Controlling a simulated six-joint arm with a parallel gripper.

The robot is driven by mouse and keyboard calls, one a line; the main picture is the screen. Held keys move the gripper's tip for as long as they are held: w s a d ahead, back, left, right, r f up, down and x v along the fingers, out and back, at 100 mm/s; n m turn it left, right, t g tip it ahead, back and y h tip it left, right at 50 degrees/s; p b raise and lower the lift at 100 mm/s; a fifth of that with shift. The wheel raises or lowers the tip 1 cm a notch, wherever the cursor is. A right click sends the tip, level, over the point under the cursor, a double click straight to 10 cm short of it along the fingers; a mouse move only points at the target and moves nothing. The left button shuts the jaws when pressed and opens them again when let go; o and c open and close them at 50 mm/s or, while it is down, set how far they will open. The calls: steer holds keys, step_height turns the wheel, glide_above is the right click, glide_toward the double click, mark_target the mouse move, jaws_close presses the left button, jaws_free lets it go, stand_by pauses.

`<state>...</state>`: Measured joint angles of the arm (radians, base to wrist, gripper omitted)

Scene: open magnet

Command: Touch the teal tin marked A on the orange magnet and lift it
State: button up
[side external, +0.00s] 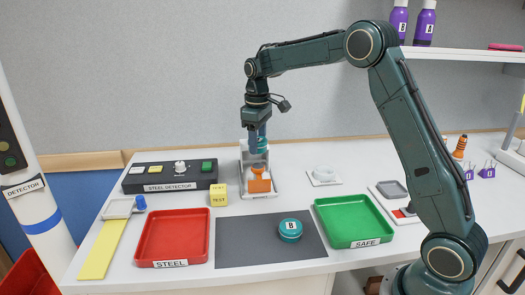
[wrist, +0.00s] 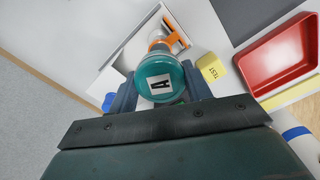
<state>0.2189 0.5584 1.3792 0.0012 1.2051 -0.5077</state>
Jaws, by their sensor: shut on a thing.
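The teal tin marked A (wrist: 160,78) is between my gripper's fingers (wrist: 160,92) in the wrist view, with its label facing the camera. In the side view my gripper (side external: 258,142) points down above the orange magnet (side external: 259,184), shut on the tin, whose teal edge (side external: 263,147) shows beside the fingers. The orange magnet stands on a white stand (side external: 245,164) and shows partly behind the tin in the wrist view (wrist: 173,38). The tin appears above the magnet; the wrist view hides whether they touch.
Another teal tin, marked B (side external: 290,227), rests on the dark grey mat (side external: 245,252). The red STEEL tray (side external: 142,240) is left of it, the green SAFE tray (side external: 381,233) right. A yellow TEST block (side external: 219,195) and the steel detector box (side external: 137,184) stand near the magnet.

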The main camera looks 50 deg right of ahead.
steer(key=shift+r, duration=1.85)
